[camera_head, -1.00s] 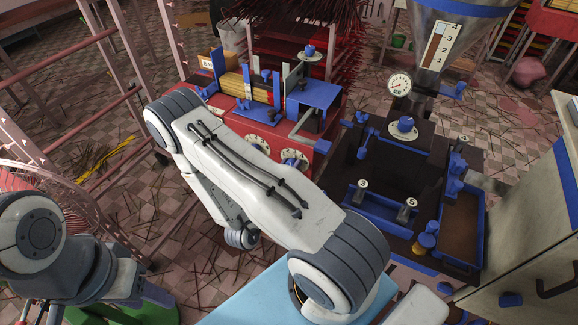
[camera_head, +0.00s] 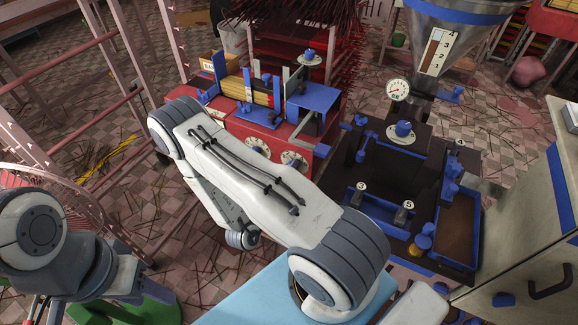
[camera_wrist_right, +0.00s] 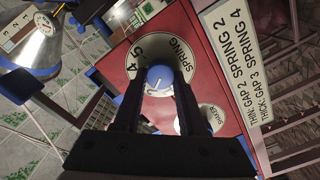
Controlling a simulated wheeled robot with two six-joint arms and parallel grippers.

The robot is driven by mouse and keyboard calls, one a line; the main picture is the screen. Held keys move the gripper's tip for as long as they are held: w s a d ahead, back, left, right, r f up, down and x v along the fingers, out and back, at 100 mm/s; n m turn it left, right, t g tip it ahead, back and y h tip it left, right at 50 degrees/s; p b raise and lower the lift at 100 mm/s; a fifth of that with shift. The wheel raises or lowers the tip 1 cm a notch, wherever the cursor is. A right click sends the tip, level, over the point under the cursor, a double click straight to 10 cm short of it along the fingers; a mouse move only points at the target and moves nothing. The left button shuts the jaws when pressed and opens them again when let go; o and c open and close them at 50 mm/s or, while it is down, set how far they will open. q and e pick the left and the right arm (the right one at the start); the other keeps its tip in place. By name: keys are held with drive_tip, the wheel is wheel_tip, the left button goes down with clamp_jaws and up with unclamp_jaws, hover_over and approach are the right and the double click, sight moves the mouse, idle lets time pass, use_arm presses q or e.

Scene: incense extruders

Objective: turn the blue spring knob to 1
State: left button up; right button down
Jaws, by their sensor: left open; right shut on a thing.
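In the right wrist view, the blue spring knob (camera_wrist_right: 159,77) sits in the middle of a round white dial (camera_wrist_right: 152,53) marked SPRING. The figures 4 and 5 show on the dial's left side. A pale line shows on the knob, but I cannot tell which figure it points to. My right gripper (camera_wrist_right: 159,86) is shut on this knob, one dark finger on each side, hiding the lower part of the dial. In the head view my right forearm hides that gripper. My left gripper (camera_head: 128,287) is low at the left, empty, its fingers hard to make out.
A second dial marked SHAKER (camera_wrist_right: 208,119) is close by on the red panel. A white sign (camera_wrist_right: 243,60) gives gap and spring settings. In the head view, the red machine (camera_head: 312,140) stands beside a dark brown machine (camera_head: 392,175) with a gauge (camera_head: 398,89).

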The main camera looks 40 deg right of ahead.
drive_tip(key=shift+w+a+f+n+p, duration=0.1)
drive_tip(key=shift+n+p, duration=0.25)
drive_tip(key=shift+n, duration=1.55)
drive_tip(key=shift+w+f+n+p, duration=0.1)
drive_tip(key=shift+n+p, duration=0.25)
drive_tip(key=shift+n, duration=1.55)
drive_tip(key=shift+c, duration=2.4)
unclamp_jaws()
drive_tip(key=shift+s, duration=0.1)
drive_tip(key=b+v, duration=0.1)
drive_tip(key=v, duration=0.9)
drive_tip(key=shift+a, duration=0.2)
